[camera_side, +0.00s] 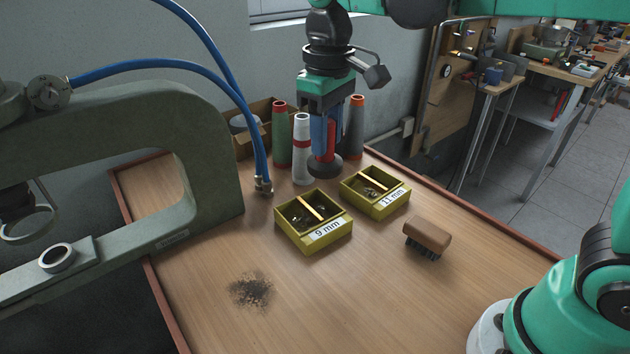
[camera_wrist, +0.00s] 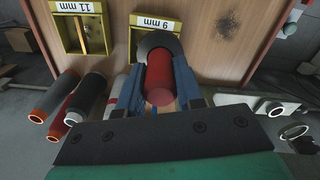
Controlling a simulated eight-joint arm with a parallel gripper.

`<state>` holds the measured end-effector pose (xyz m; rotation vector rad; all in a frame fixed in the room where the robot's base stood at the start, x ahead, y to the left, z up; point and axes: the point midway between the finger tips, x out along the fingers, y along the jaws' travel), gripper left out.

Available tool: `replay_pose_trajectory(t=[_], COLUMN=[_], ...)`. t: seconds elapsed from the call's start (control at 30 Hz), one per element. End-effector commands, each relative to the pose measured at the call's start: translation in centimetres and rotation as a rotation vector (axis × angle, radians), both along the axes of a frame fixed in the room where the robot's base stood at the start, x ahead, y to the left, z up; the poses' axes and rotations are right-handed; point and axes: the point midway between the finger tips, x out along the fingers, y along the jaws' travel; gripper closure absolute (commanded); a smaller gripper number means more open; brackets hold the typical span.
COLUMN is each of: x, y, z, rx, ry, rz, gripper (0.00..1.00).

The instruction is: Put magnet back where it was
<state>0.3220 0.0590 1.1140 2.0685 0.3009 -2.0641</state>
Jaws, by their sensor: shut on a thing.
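The magnet has a red cylindrical grip (camera_side: 331,140) and a wide dark disc (camera_side: 325,168) at its lower end. My gripper (camera_side: 324,133) is shut on the red grip from above, with the magnet roughly upright. The magnet is behind the two yellow boxes and in front of the cones. In the wrist view the red grip (camera_wrist: 159,80) sits between the blue fingers of my gripper (camera_wrist: 157,88). The disc (camera_wrist: 158,42) overlaps the edge of the 9 mm box there. I cannot tell whether the disc touches the table.
The 9 mm box (camera_side: 313,237) and 11 mm box (camera_side: 388,208) hold small parts. Several cones (camera_side: 281,150) and a cardboard box (camera_side: 243,145) stand behind. A brush (camera_side: 428,236) lies right, dark grains (camera_side: 251,291) lie in front, and a green press frame (camera_side: 200,130) stands left. The front table is mostly clear.

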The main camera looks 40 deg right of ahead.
Motion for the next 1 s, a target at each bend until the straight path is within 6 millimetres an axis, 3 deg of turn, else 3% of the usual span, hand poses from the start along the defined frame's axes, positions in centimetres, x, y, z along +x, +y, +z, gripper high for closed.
replay_pose_trajectory(t=[0.1, 0.3, 0.57, 0.67, 1.0], x=[-3.6, -8.7, -11.7, -11.9, -11.9], y=[0.7, 1.1, 1.0, 1.0, 1.0], z=[2.2, 4.2, 4.7, 3.6, -3.9], rx=[0.000, 0.000, 0.000, 0.000, 0.000], ry=[0.000, 0.000, 0.000, 0.000, 0.000], rz=[0.056, 0.134, 0.180, 0.183, 0.182], gripper=[1.00, 1.00, 1.00, 1.00, 1.00])
